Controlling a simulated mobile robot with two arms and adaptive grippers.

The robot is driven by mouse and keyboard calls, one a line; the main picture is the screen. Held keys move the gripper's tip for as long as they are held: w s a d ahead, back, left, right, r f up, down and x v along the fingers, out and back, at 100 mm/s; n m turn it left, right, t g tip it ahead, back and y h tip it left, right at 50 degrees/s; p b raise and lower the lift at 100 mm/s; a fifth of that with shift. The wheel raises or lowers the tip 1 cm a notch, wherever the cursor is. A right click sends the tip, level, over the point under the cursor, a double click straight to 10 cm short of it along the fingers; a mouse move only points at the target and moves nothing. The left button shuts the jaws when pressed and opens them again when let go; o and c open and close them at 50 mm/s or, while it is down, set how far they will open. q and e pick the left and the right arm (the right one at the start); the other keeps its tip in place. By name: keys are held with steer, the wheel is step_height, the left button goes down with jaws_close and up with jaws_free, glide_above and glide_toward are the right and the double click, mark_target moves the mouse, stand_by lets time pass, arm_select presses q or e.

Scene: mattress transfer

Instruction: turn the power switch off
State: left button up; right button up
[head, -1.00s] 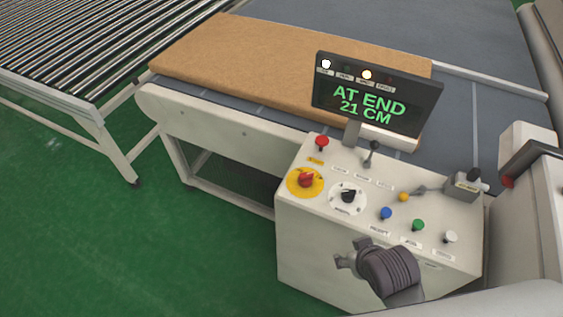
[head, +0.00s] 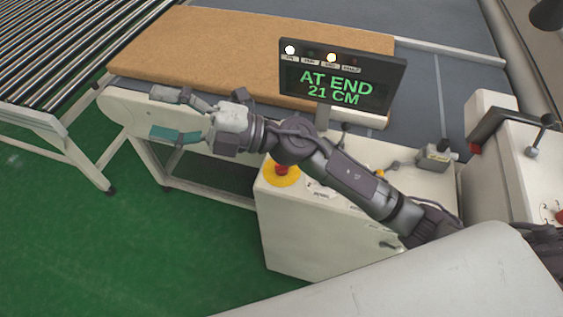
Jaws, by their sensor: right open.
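The power switch (head: 281,170) is a red knob on a yellow round plate at the left end of the control console (head: 285,240). My right arm passes just above it in the picture and covers much of the panel, so the knob's exact position is hard to read. My right gripper (head: 158,113) is open and empty, left of the console and in front of the conveyor's side. It is well to the left of the switch and apart from it. My left gripper is not in view.
A display (head: 340,80) on the console reads "AT END 21 CM". A brown mattress (head: 250,50) lies on the conveyor behind. A roller table (head: 60,50) stands at the left. Green floor (head: 120,240) is clear at front left. A second console (head: 510,150) stands at right.

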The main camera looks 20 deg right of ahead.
step_height(320, 180, down, 4)
steer(key=s+a+n+g+h, duration=0.2)
steer(key=n+g+h, duration=0.1)
steer(key=n+g, duration=0.25)
steer(key=n+h, duration=0.1)
steer(key=h, duration=1.7)
glide_above(283, 164)
step_height(283, 164, down, 13)
steer(key=shift+g, duration=0.25)
step_height(283, 164, down, 12)
steer(key=p, duration=0.4)
steer(key=shift+f+p, duration=0.3)
steer(key=shift+f, duration=0.4)
